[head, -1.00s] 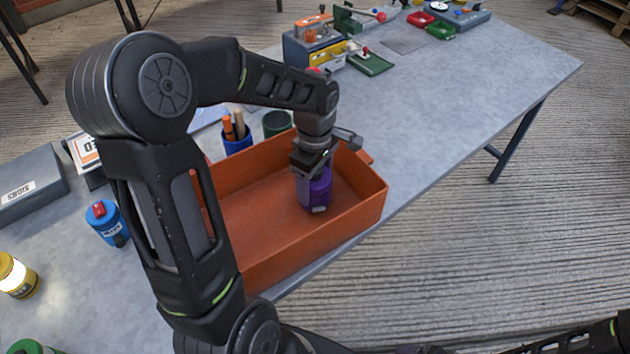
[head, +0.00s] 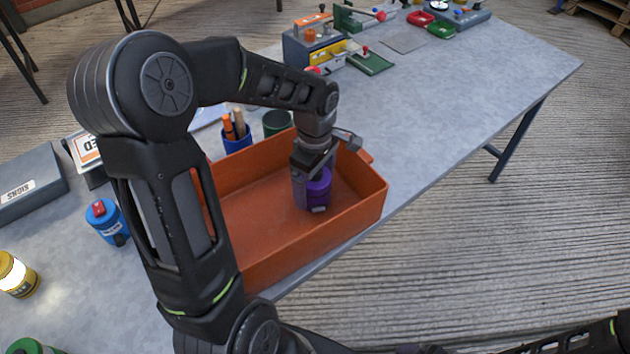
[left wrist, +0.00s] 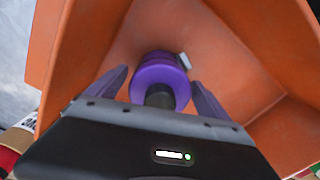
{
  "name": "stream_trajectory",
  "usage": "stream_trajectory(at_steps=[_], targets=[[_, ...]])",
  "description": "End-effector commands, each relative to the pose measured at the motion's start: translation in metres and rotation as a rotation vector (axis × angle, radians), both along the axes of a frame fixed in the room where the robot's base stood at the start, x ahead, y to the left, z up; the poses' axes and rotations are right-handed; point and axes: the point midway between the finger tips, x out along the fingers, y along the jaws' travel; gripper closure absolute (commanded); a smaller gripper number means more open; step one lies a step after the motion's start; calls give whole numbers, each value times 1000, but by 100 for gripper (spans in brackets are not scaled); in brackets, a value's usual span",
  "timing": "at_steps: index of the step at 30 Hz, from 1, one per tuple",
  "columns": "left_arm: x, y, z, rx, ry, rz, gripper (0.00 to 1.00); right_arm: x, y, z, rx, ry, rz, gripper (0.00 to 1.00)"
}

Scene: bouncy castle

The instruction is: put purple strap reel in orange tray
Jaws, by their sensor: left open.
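The orange tray (head: 262,225) stands on the grey table, left of centre in the head view; its walls also fill much of the left wrist view (left wrist: 235,45). The purple strap reel (head: 319,188) is inside the tray, toward its right part. In the left wrist view the reel (left wrist: 160,75) stands between the two spread fingers, with a gap on each side. My left gripper (head: 306,192) points down into the tray at the reel and is open. The gripper partly hides the reel in the head view. My right gripper is out of sight.
A blue cup with pens (head: 238,142) and a dark green cup (head: 276,124) stand behind the tray. A tool stand (head: 318,45) is at the back. The table's right part is mostly clear.

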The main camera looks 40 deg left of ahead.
Motion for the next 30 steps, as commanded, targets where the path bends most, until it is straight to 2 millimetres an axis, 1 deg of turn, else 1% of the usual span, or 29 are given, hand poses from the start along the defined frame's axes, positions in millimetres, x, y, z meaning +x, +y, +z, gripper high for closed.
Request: stream_trajectory(at_steps=[1,2,5,8,15,19,21,24,30], targets=[[0,0,4,0,0,0,10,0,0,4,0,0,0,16],[0,0,5,1,-2,0,10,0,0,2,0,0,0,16],[1,1,16,2,-4,1,10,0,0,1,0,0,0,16],[1,0,33,1,-6,-1,10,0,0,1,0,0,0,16],[1,0,84,1,-5,0,10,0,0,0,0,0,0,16],[1,0,106,1,-4,-1,10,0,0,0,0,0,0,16],[1,0,114,1,-2,-1,10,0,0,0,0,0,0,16],[1,0,120,0,-2,-1,10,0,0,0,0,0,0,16],[0,0,122,0,0,-1,10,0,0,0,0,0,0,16]])
